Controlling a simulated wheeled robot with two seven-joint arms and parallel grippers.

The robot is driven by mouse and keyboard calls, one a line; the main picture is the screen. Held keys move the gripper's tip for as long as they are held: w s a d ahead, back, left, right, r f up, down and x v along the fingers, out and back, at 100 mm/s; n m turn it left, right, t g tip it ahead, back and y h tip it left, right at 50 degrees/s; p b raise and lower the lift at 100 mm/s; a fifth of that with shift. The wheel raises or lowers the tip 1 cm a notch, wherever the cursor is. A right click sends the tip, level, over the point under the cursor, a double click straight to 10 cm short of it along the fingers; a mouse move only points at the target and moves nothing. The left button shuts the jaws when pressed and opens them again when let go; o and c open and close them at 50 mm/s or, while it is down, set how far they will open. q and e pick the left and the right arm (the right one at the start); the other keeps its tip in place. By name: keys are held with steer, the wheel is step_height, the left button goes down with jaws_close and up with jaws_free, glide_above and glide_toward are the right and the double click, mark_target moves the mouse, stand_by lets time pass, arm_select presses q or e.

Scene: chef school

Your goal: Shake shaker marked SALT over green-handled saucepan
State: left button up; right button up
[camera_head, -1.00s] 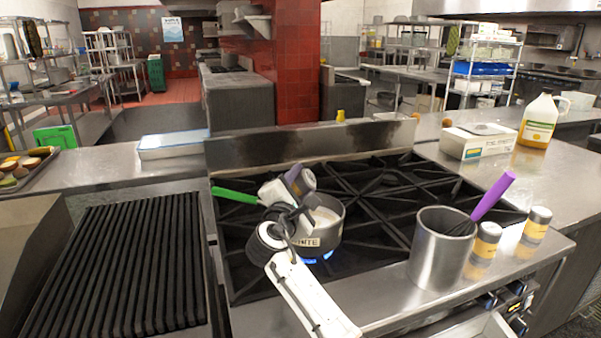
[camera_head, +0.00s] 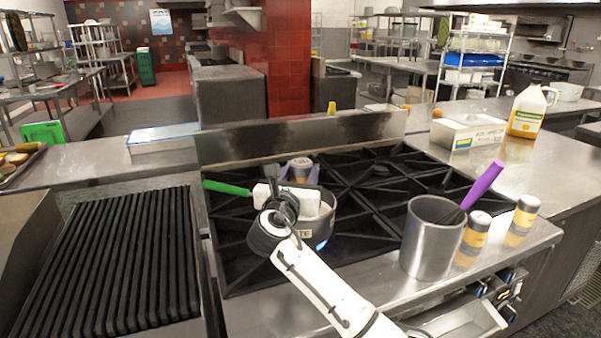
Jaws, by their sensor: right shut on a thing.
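The green-handled saucepan (camera_head: 325,222) stands on the left part of the black stove, with its green handle (camera_head: 226,188) pointing left and a blue flame beneath it. My right gripper (camera_head: 299,173) reaches over the saucepan and hides most of its opening. It is shut on a small shaker (camera_head: 301,165), of which a greyish end shows between the fingers, above the far side of the pan. The shaker's marking cannot be read from here, and its exact tilt is hard to tell. My left gripper is out of view.
A metal canister (camera_head: 430,240) with a purple-handled whisk (camera_head: 482,190) stands on the stove's right front ledge. Beside it stand two yellow-labelled shakers (camera_head: 476,232) (camera_head: 524,213). A black grill (camera_head: 115,260) lies left. The burners behind and right of the pan are clear.

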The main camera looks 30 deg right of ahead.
mark_target(301, 162)
steer(key=shift+r, duration=0.1)
steer(key=shift+r, duration=2)
